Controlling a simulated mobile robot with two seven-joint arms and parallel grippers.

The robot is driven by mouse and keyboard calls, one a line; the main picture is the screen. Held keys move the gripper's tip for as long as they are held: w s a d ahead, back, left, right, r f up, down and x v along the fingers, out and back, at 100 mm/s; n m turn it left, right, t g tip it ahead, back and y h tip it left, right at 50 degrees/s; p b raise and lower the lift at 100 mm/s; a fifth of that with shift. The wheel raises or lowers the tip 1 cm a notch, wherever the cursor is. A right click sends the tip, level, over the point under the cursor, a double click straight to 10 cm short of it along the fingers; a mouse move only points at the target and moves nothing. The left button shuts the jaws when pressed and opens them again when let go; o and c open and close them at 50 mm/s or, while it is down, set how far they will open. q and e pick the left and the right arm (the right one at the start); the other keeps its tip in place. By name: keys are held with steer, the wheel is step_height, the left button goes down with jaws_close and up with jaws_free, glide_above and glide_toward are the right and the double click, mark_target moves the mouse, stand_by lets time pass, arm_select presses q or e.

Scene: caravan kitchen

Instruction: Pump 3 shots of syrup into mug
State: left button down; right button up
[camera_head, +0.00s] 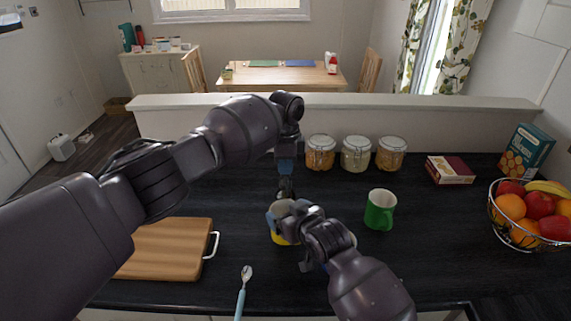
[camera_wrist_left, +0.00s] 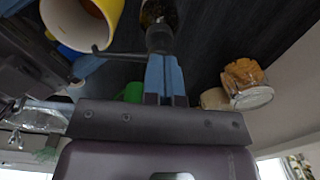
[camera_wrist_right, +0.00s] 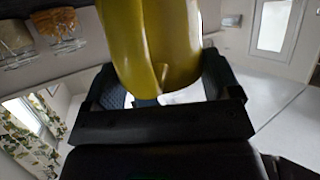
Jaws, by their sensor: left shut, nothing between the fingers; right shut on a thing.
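The dark syrup bottle's pump (camera_head: 286,186) stands on the counter, mostly hidden behind my arms. In the left wrist view its dark top (camera_wrist_left: 158,38) has a thin spout pointing towards the mug. My left gripper (camera_head: 286,168) is shut and empty, its blue fingertips (camera_wrist_left: 165,75) against or just above the pump top; I cannot tell if they touch. The yellow mug (camera_head: 279,239) is in front of the bottle, with its pale inside visible in the left wrist view (camera_wrist_left: 80,14). My right gripper (camera_head: 284,222) is shut on the mug (camera_wrist_right: 150,45).
A green mug (camera_head: 380,210) stands to the right. Several lidded jars (camera_head: 355,154) line the back. A small box (camera_head: 450,169) and a fruit basket (camera_head: 521,236) are farther right. A cutting board (camera_head: 168,249) and a spoon (camera_head: 241,296) lie to the left and front.

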arm_select(q)
steer(key=shift+s+f, duration=0.1)
steer(key=shift+f, duration=0.75)
steer(key=shift+r, duration=3.6)
arm_select(e)
steer(key=s, duration=0.8)
